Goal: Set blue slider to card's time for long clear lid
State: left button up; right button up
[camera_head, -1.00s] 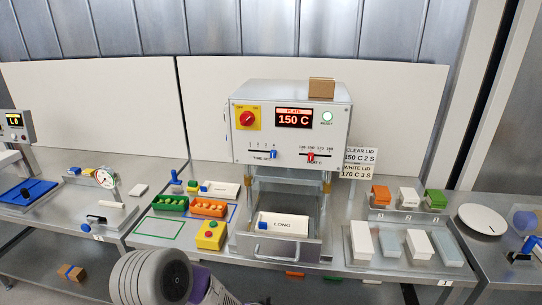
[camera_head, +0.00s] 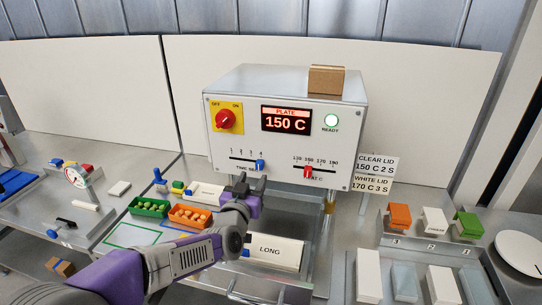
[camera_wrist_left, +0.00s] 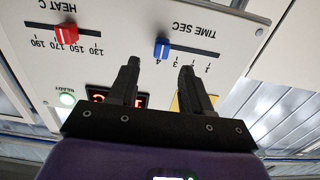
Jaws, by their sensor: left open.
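The blue slider (camera_head: 260,165) sits at the 4 end of the TIME SEC scale on the white machine's front. It also shows in the left wrist view (camera_wrist_left: 162,48), just beyond the fingertips and between them in the picture. My left gripper (camera_head: 245,184) is open in front of the panel, just below the slider; its dark fingers (camera_wrist_left: 161,66) appear apart from it. The card (camera_head: 376,164) reads CLEAR LID 150 C 2 S, with WHITE LID 170 C 3 S below. My right gripper is not in view.
The red heat slider (camera_head: 308,172) stands near 150, right of the blue one. The plate display (camera_head: 286,120) reads 150 C and the ready light (camera_head: 331,121) glows. My arm partly covers the open drawer holding the LONG piece (camera_head: 275,252). Bins and lids stand at both sides.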

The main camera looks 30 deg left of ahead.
aim_at(258, 165)
pick_arm(q)
jog(key=shift+x, duration=3.3)
jog(key=shift+a+r, duration=0.15)
jog(key=shift+r, duration=0.05)
grip_shut()
